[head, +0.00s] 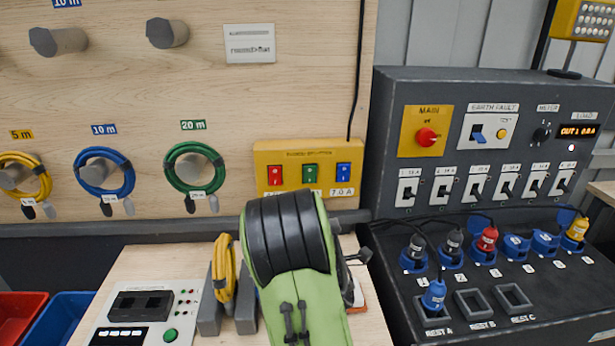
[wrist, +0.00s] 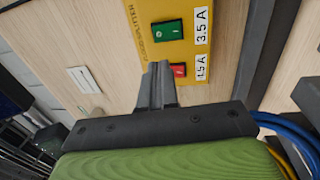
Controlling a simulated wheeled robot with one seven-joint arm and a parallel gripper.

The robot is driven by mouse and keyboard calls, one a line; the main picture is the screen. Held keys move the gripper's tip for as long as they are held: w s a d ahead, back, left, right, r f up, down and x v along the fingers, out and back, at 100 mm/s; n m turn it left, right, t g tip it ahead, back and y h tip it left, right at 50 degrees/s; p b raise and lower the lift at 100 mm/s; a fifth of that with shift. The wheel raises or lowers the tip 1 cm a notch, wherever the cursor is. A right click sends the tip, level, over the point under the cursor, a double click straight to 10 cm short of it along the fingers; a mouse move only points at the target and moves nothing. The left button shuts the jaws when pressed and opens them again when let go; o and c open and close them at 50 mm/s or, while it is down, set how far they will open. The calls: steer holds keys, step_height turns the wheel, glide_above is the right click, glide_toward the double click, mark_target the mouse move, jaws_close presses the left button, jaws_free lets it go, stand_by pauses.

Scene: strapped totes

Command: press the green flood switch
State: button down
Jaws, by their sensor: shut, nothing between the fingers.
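The green switch (head: 310,174) sits in the middle of a yellow box on the wooden wall board, between a red switch (head: 275,175) and a blue switch (head: 343,173). In the wrist view the green switch (wrist: 167,31) is beside a "3.5 A" label, above the red switch (wrist: 179,70). My gripper (wrist: 158,67) is shut and empty. Its tips overlap the yellow box's edge in the picture, beside the red switch and below the green one; contact cannot be told. In the head view my green and black arm hides most of the gripper.
Coiled yellow, blue and green cables (head: 194,167) hang on pegs at left. A dark power panel (head: 480,85) with a red main knob stands at right. Below are a white control plate (head: 150,318) with a green button and a yellow cable coil (head: 223,265) in a grey holder.

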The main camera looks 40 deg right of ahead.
mark_target(310, 170)
steer(key=p+x, duration=0.3)
steer(key=x, duration=0.1)
steer(key=p+x, duration=0.3)
steer(key=x, duration=0.1)
steer(key=p+x, duration=0.3)
steer(key=x, duration=0.1)
steer(key=shift+w+d+r, duration=0.25)
steer(key=shift+r, duration=0.05)
steer(key=shift+w+d+f, duration=0.15)
steer(key=shift+w+d, duration=0.05)
steer(key=shift+w+d, duration=0.1)
